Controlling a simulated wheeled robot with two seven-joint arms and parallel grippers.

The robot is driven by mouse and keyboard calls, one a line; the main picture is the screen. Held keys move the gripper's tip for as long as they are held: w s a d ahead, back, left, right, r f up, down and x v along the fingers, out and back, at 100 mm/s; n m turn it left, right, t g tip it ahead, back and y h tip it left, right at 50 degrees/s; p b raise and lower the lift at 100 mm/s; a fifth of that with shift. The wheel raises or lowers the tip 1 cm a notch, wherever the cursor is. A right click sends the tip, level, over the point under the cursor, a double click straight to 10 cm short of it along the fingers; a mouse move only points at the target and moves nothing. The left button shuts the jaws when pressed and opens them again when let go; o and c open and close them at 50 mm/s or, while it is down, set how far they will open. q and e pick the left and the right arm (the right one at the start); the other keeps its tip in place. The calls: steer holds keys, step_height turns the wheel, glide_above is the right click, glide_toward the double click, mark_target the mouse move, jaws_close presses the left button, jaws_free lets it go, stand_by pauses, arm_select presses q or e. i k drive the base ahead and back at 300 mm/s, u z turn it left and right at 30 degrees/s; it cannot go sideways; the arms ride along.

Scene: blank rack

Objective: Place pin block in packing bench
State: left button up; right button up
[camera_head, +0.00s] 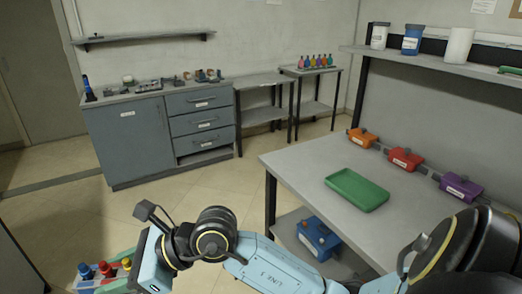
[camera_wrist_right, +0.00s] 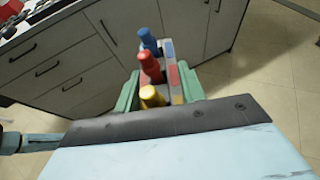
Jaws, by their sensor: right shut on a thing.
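The pin block (camera_wrist_right: 177,88) is a grey block with blue, red and yellow pins and coloured patches. In the right wrist view it sits between the green fingers of my right gripper (camera_wrist_right: 160,90), which is shut on it. In the head view the pin block (camera_head: 105,270) shows at the lower left, held in the air away from the bench. A grey bench (camera_head: 300,160), apparently the packing bench, stands at the right with a green tray (camera_head: 357,190) on it. My left gripper is not in view.
Orange, red (camera_head: 405,159) and purple (camera_head: 461,188) boxes line the bench's back, below a shelf (camera_head: 440,63). A blue box (camera_head: 319,238) sits under the bench. A drawer cabinet (camera_head: 140,135) and small tables stand along the far wall. The bench's near left part is bare.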

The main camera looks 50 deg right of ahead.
mark_target(348, 186)
steer(key=z, duration=0.4)
steer(key=i, duration=1.15)
steer(key=z, duration=1.45)
steer(key=i, duration=0.75)
steer(key=z, duration=0.65)
